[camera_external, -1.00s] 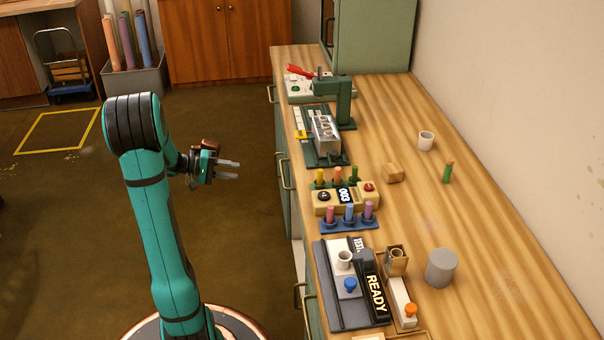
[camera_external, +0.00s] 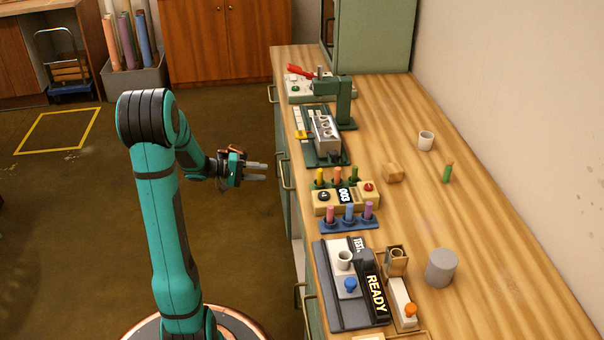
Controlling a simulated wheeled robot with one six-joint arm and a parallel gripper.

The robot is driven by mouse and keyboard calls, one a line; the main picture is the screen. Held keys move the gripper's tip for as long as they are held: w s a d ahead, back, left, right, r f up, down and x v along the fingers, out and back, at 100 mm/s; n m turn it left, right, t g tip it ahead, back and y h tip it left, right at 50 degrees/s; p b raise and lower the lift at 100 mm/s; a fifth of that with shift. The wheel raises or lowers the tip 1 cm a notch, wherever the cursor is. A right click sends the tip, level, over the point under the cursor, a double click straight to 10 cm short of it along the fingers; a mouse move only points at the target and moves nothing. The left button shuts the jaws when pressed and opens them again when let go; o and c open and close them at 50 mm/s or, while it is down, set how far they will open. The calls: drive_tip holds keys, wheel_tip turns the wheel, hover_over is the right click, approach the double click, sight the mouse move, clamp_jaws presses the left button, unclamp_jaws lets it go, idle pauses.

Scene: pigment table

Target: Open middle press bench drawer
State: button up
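The press bench (camera_external: 480,230) is a long wooden-topped bench with a green front on its left side. Several drawer handles stick out from that front. The middle handle (camera_external: 287,172) is a pale bar near the bench's mid-length; its drawer looks closed, though the front is seen at a steep angle. My gripper (camera_external: 262,171) is at about the same picture height as this handle, a short way to its left and apart from it. Its fingers point right toward the bench front. They seem slightly parted, with nothing seen between them.
A far handle (camera_external: 271,94) and a near handle (camera_external: 300,297) also jut from the front. On the bench top stand a green press (camera_external: 342,100), a counter box (camera_external: 328,203) and a READY sign (camera_external: 375,292).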

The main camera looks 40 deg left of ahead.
drive_tip(key=x, duration=0.7)
clamp_jaws()
